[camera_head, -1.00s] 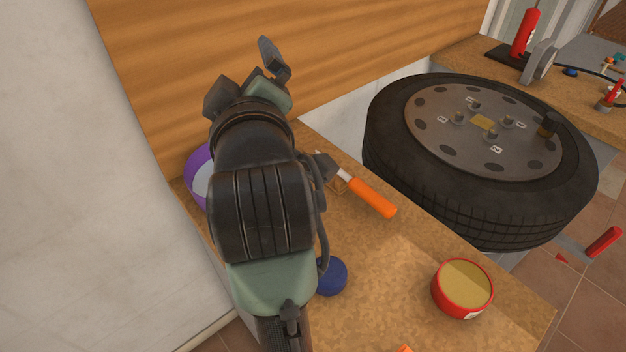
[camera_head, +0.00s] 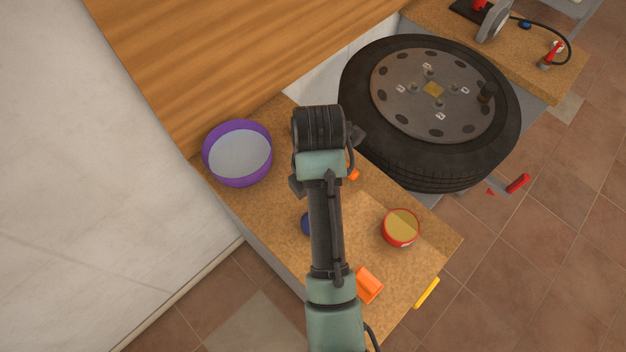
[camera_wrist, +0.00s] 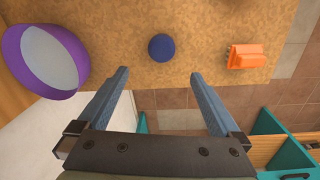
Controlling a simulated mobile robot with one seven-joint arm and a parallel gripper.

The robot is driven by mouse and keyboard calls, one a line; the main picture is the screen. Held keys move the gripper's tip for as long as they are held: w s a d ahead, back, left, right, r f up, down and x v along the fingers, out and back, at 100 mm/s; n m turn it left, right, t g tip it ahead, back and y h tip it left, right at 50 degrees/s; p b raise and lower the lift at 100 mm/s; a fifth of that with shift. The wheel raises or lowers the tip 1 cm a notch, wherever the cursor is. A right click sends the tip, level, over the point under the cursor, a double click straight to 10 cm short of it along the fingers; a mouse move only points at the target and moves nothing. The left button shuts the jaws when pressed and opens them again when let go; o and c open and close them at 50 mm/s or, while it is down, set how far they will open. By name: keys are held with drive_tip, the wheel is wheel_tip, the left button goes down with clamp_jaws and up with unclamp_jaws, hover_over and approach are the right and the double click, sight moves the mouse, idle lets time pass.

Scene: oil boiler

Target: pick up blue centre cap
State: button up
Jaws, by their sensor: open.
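The blue centre cap (camera_wrist: 162,47) is a small round dark blue disc lying on the cork-coloured bench top (camera_wrist: 205,50). In the wrist view it is at the top middle, beyond the fingertips and roughly centred between them. In the head view only a sliver of the cap (camera_head: 306,224) shows at the left of my arm, which hides the rest. My gripper (camera_wrist: 158,75) is open and empty, its two fingers wide apart and clear of the cap. In the head view my wrist covers the fingers.
A purple-rimmed bowl (camera_head: 238,181) stands left of my arm by the wooden panel. A red tin (camera_head: 401,229) and an orange object (camera_head: 369,285) lie to the right on the bench. A large tyre (camera_head: 430,169) is behind, right. An orange handle (camera_head: 352,172) is partly hidden beside my wrist.

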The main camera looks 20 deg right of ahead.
wheel_tip(320, 180, down, 8)
drive_tip(key=shift+r, duration=0.25)
drive_tip(key=shift+w+d+f, duration=0.1)
drive_tip(key=shift+d+f, duration=0.05)
drive_tip(key=shift+f, duration=2.5)
drive_tip(key=shift+c, duration=0.2)
drive_tip(key=c, duration=1.3)
